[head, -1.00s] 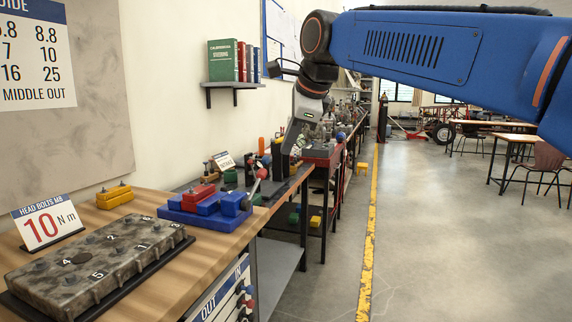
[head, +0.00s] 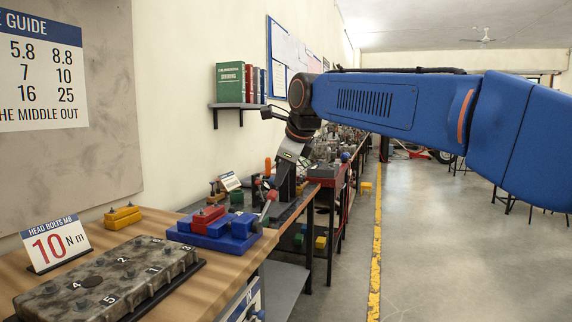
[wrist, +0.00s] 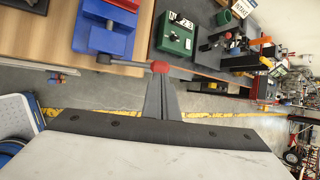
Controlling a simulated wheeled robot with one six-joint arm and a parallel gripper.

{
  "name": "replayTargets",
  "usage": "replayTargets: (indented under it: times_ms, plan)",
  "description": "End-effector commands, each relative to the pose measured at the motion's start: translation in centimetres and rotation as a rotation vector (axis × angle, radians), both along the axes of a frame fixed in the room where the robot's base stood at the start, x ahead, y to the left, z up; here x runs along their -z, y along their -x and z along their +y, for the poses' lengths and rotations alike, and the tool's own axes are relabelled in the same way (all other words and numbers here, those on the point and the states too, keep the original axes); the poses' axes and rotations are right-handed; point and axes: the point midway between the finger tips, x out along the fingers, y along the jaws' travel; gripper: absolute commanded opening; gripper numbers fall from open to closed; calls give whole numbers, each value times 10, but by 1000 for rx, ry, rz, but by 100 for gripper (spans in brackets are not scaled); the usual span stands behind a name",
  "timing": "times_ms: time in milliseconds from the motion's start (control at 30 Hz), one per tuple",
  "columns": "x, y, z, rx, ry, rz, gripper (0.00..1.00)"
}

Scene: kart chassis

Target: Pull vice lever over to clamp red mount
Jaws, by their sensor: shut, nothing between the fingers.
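The blue vice (head: 240,226) stands on the wooden bench with the red mount (head: 208,214) between its blocks. In the wrist view the vice (wrist: 92,38) is at the upper left, with part of the red mount (wrist: 126,4) at the top edge. The vice lever (wrist: 130,63) is a grey rod with a red knob (wrist: 160,67), reaching out to the right of the vice. In the head view the knob (head: 272,195) is raised. My gripper (wrist: 159,78) is shut and empty, its fingertips right at the knob; I cannot tell whether they touch.
A bolt block (head: 110,275) and torque sign (head: 54,243) are at the near left of the bench. A yellow block (head: 122,217) is behind them. A green numbered box (wrist: 175,38) is beside the lever. Open floor (head: 440,240) lies to the right.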

Motion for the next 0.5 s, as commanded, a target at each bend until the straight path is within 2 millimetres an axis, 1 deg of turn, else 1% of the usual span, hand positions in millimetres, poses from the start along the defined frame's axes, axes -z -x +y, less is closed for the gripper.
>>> replayTargets:
  times_ms: [33, 200, 333, 500]
  plan:
    - [7, -5, 2, 0, 1, 1, 0]
    - [24, -16, 9, 0, 0, 0, 0]
    - [31, -21, 11, 0, 0, 0, 0]
    - [34, -23, 12, 0, -1, -1, 0]
